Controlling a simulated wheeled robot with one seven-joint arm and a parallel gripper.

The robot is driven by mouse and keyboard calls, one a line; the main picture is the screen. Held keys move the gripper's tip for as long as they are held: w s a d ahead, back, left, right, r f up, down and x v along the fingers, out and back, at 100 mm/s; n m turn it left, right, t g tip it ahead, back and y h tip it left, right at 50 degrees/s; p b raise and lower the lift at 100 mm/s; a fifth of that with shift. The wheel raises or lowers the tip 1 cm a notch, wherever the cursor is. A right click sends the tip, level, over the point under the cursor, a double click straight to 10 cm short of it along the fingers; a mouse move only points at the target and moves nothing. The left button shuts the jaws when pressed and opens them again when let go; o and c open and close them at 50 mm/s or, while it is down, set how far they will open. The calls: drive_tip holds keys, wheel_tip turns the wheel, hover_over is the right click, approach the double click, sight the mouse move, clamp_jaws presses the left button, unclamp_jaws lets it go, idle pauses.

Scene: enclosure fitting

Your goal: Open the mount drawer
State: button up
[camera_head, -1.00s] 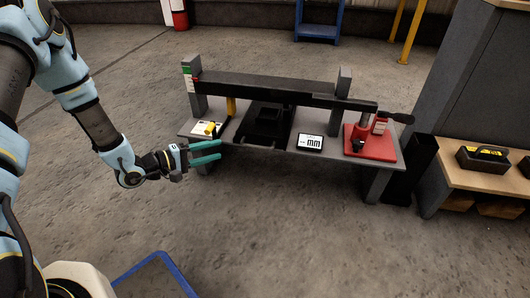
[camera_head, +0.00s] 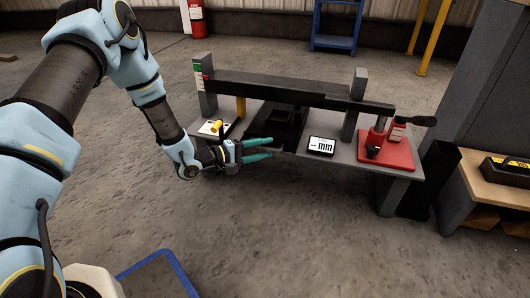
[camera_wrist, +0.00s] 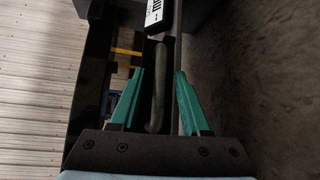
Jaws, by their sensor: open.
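My gripper (camera_head: 277,148) is in front of the bench's front edge, near its middle, with teal fingers apart. In the wrist view my gripper (camera_wrist: 160,72) is open around a dark curved bar handle (camera_wrist: 157,88). The handle lies between the two fingers; I cannot tell whether either touches it. A black mount unit (camera_head: 278,124) sits in the middle of the bench, just beyond the fingers. The drawer front is not clearly visible in the head view, and I cannot see a gap showing it pulled out.
The grey bench (camera_head: 348,154) carries a small display (camera_head: 321,146), also in the wrist view (camera_wrist: 153,14). A red clamp base (camera_head: 385,152) stands at right. A long dark beam (camera_head: 290,90) spans above. The floor in front is clear.

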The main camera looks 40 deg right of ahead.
drive_tip(key=shift+d, duration=0.3)
clamp_jaws()
idle(1.3)
